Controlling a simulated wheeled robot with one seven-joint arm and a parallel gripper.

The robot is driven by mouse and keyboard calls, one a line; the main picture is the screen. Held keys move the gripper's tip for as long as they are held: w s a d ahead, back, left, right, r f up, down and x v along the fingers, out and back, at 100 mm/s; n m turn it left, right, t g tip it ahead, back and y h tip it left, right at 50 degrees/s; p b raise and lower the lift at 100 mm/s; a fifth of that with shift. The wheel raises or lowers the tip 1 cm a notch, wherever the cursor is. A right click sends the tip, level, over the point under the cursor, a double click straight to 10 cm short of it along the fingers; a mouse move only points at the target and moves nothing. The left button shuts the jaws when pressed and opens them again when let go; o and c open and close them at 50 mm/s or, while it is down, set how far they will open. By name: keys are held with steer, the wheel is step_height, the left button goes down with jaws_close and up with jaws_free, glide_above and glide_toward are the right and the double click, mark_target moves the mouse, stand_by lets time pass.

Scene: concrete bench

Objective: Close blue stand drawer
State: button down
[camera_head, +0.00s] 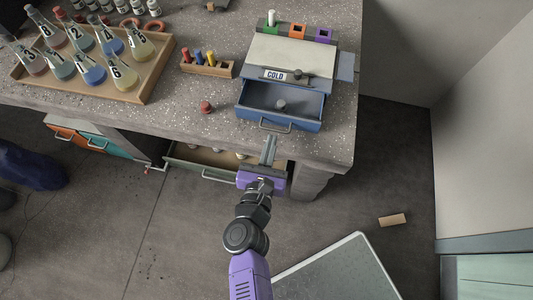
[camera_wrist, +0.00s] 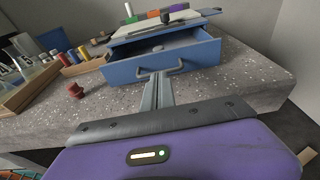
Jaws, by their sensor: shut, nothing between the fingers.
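My gripper (camera_head: 269,142) is shut and empty, in front of and just below the drawer handle. In the wrist view my gripper's fingertips (camera_wrist: 158,80) overlap the handle; I cannot tell whether they touch it.
A wooden tray of labelled flasks (camera_head: 148,87) stands at the left. A rack of coloured vials (camera_head: 207,69) and a red knob-like piece (camera_head: 206,107) lie left of the stand. An open bench drawer (camera_head: 185,162) juts out below the bench edge. A wooden block (camera_head: 392,220) lies on the floor.

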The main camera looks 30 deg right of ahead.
mark_target(278, 117)
steer(key=shift+x, duration=0.8)
steer(key=x, duration=0.3)
steer(key=r+x, duration=0.1)
steer(key=x, duration=0.2)
steer(key=r+x, duration=0.1)
steer(key=x, duration=0.3)
steer(key=shift+w+d, duration=0.15)
steer(key=shift+d, duration=0.15)
steer(key=shift+r, duration=0.1)
steer(key=shift+s+a+r, duration=0.1)
steer(key=shift+s+a, duration=0.2)
steer(key=shift+s, duration=0.05)
steer(key=v, duration=1.3)
steer(key=shift+a, duration=0.1)
